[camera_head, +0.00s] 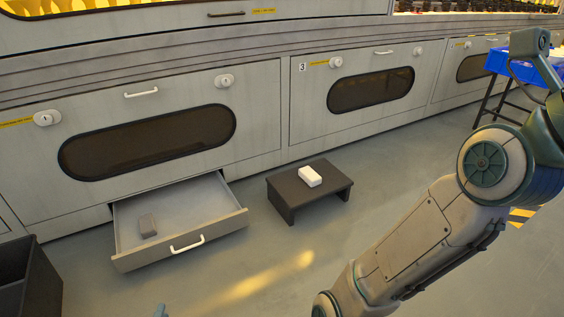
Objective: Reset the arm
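A small blue tip of my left gripper (160,311) shows at the bottom edge, in front of the open drawer. The rest of it is cut off, so I cannot tell whether it is open or shut. My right arm (420,240) is raised and bent on the right side of the picture. Its upper part reaches toward the top right, and I see no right gripper fingers.
An open drawer (222,222) juts out low, with a grey block (148,225) inside. A dark step stool (318,186) bears a white block (309,176). A black bin (28,280) stands at left, a blue crate (497,60) at right. Floor between is clear.

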